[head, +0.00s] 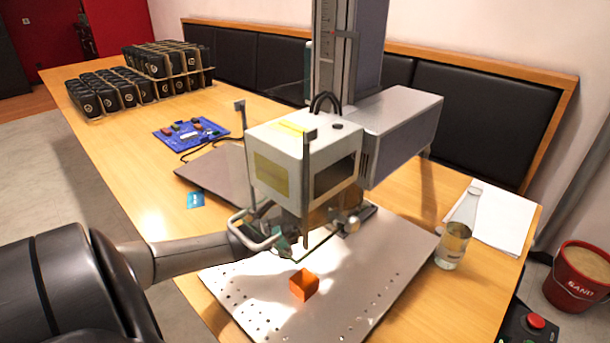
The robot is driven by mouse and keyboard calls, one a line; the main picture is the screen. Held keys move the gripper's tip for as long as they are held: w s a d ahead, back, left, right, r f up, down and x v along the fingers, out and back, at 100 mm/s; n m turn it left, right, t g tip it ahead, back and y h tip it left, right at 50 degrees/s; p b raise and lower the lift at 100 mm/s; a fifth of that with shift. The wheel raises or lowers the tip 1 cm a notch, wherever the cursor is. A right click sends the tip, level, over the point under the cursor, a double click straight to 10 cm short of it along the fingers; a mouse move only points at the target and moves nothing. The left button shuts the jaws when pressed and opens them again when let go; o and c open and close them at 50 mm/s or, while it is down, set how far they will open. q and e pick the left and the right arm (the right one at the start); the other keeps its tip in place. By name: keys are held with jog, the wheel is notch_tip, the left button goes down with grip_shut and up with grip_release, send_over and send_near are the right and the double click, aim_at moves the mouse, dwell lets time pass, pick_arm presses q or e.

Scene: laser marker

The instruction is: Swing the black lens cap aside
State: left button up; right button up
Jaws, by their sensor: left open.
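The laser marker's white head (278,168) hangs from a grey column above a perforated metal plate (395,270). My left gripper (300,247) is just under the head, in front of its lower side, with its fingers apart. I cannot clearly make out the black lens cap; the gripper and the head's lower edge cover much of that area. A dark part (366,212) shows under the head to the right of the gripper, but I cannot tell whether it belongs to the cap. My right gripper is not in view.
An orange cube (304,284) sits on the plate below the gripper. A glass bottle (456,235) stands at the plate's right edge, near white paper (497,220). A blue circuit board (191,133) and a closed laptop-like grey panel (212,174) lie behind left.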

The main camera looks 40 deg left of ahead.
pick_arm(q)
jog(key=v, duration=1.1)
jog(key=shift+a+f+b, duration=0.25)
jog(key=shift+f+b, duration=0.05)
jog(key=shift+s, duration=0.1)
